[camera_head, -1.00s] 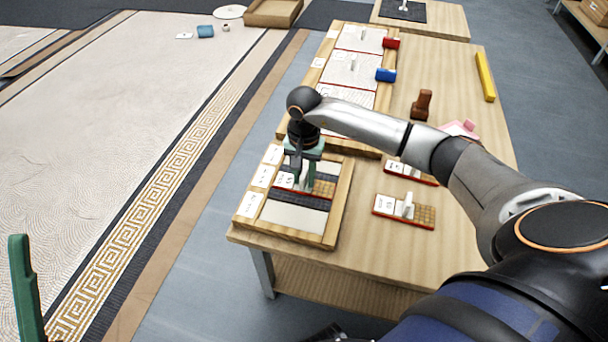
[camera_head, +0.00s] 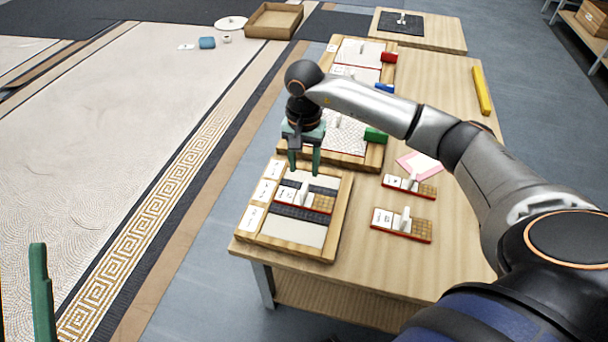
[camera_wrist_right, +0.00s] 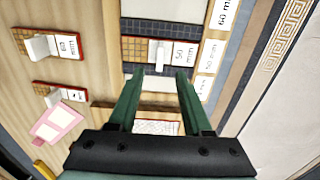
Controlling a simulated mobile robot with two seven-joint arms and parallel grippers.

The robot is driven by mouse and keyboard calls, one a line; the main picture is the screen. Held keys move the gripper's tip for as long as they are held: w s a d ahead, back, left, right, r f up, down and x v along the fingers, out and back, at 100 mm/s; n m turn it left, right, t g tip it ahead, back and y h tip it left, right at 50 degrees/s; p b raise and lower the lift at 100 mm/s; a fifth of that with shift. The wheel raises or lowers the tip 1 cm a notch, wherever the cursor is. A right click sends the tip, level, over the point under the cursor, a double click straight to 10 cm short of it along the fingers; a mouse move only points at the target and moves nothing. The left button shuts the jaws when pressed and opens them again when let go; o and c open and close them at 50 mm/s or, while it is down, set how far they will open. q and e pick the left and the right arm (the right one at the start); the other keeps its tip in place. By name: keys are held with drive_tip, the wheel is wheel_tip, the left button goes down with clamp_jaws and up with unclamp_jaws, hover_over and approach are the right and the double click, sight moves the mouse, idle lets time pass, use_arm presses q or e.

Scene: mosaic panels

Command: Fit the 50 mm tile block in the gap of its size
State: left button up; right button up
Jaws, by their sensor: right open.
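The 50 mm tile block (camera_head: 318,203), with a white label, gold tiles and an upright white handle, lies in the wooden frame (camera_head: 333,228) between dark strips. Its red near edge shows, and I cannot tell how deep it sits. In the wrist view the block (camera_wrist_right: 139,50) reads 50 mm and lies beside a 50 mm frame label (camera_wrist_right: 210,56). My right gripper (camera_head: 303,170) is open and empty, above and behind the handle; its fingertips (camera_wrist_right: 158,82) show apart from the block. One green finger of my left gripper (camera_head: 42,292) shows at the left edge.
Two similar handled blocks, one nearer (camera_head: 416,231) and one farther (camera_head: 426,190), lie on the table right of the frame. A pink pad (camera_head: 420,163), a green block (camera_head: 375,136) and a yellow bar (camera_head: 482,90) lie farther back. The table's front right is clear.

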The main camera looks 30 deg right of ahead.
use_arm(q)
drive_tip(key=w+f+n+y, duration=0.1)
drive_tip(key=w+f+y, duration=0.1)
drive_tip(key=f, duration=0.1)
drive_tip(key=shift+a+n+g, duration=0.15)
drive_tip(key=shift+n+g, duration=0.15)
drive_tip(key=shift+n, duration=0.1)
use_arm(e)
wheel_tip(320, 180, up, 3)
drive_tip(key=shift+a, duration=0.1)
